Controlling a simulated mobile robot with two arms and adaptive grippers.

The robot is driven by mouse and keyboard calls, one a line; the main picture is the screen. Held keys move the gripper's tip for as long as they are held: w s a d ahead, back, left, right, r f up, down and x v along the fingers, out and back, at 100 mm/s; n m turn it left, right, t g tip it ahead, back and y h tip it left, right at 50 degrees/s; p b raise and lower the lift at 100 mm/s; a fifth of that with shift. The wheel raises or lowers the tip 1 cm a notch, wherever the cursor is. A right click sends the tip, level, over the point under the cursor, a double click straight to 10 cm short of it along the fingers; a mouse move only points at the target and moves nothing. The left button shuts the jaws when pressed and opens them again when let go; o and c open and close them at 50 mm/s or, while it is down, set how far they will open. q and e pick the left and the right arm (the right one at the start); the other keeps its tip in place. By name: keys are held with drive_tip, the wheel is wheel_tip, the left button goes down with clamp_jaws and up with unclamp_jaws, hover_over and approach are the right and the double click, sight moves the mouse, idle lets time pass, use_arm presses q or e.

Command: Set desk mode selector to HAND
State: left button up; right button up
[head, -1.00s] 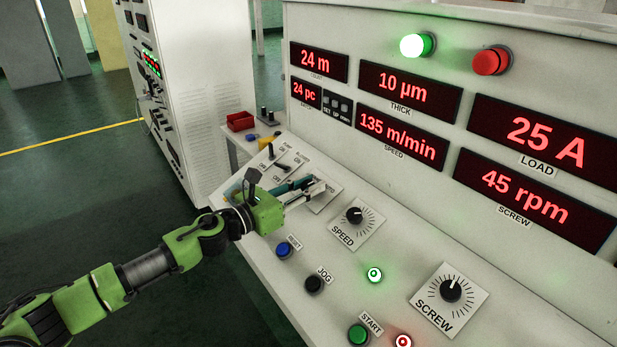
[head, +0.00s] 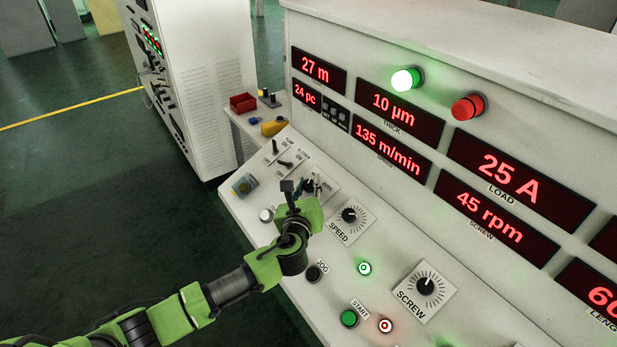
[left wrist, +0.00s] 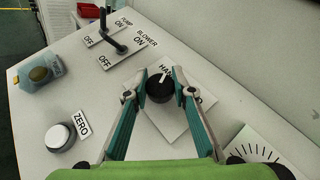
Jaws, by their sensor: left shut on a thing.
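The desk mode selector is a black round knob (left wrist: 160,88) with a white pointer line, on a white square plate (left wrist: 181,122). The pointer aims up and slightly right in the left wrist view, toward a partly hidden label that starts "HA". My left gripper (left wrist: 160,82) is shut on the knob, one teal-and-grey finger on each side. In the head view the gripper (head: 308,188) covers most of the knob, and the plate (head: 328,188) shows beside it. My right gripper is not in view.
The pump and blower toggles (left wrist: 116,45) stand beyond the selector. The SPEED dial (head: 349,215) is close to the gripper's right. A red tray (head: 243,103) sits farther back.

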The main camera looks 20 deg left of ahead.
use_arm(q)
drive_tip(key=shift+n+g+y, duration=0.3)
drive_tip(key=shift+n+y, duration=0.2)
drive_tip(key=shift+n, duration=0.1)
drive_tip(key=o, duration=1.1)
drive_tip(key=shift+s, duration=0.1)
drive_tip(key=shift+s, duration=0.3)
drive_tip(key=v, duration=1.1)
